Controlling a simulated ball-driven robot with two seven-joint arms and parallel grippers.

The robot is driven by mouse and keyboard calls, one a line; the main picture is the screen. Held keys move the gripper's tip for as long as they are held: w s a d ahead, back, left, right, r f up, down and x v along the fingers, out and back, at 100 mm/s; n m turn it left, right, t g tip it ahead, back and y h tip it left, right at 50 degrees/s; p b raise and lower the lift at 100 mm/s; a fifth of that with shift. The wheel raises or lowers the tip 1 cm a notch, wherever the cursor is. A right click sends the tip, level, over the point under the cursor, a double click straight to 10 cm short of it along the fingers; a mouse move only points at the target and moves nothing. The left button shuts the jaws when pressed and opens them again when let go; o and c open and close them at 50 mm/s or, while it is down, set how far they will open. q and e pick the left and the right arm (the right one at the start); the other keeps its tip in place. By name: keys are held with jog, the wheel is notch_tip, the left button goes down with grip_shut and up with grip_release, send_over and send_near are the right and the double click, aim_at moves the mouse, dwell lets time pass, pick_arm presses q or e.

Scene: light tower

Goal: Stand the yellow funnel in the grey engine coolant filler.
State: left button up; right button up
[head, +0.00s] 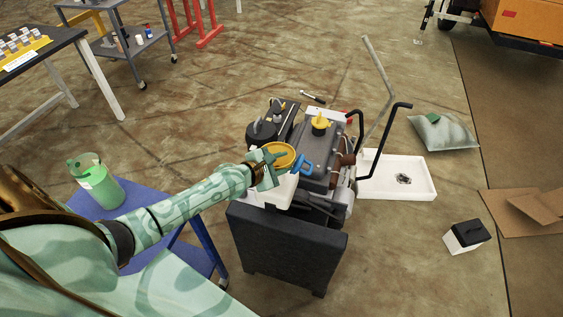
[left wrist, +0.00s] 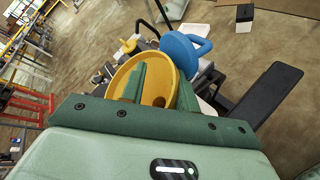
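The yellow funnel (head: 279,153) is at my left gripper (head: 268,166), above a white tank (head: 279,190) at the near side of the engine. In the left wrist view the funnel (left wrist: 127,76) opens toward the camera. One green finger of the left gripper (left wrist: 160,88) lies inside its bowl and the other outside, with the funnel wall between them. The funnel's spout is hidden. I cannot make out the grey coolant filler; the funnel and gripper cover part of that area. My right gripper is not in view.
A blue part (head: 301,165) sits close beside the funnel. The engine (head: 322,150) carries a yellow cap (head: 320,122) and black bent bars (head: 385,140). A dark panel (head: 285,245) stands in front. A green container (head: 98,182) stands on a blue cart (head: 145,200) at left.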

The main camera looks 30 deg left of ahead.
pick_arm(q)
jog(key=shift+s+d+f, duration=0.25)
jog(key=shift+f, duration=0.15)
jog(key=shift+s+g, duration=0.2)
jog(key=shift+g, duration=0.1)
jog(key=p+v, duration=0.5)
jog(key=v, duration=1.1)
jog(key=shift+w+a+r, duration=0.15)
jog(key=shift+a+r, duration=0.05)
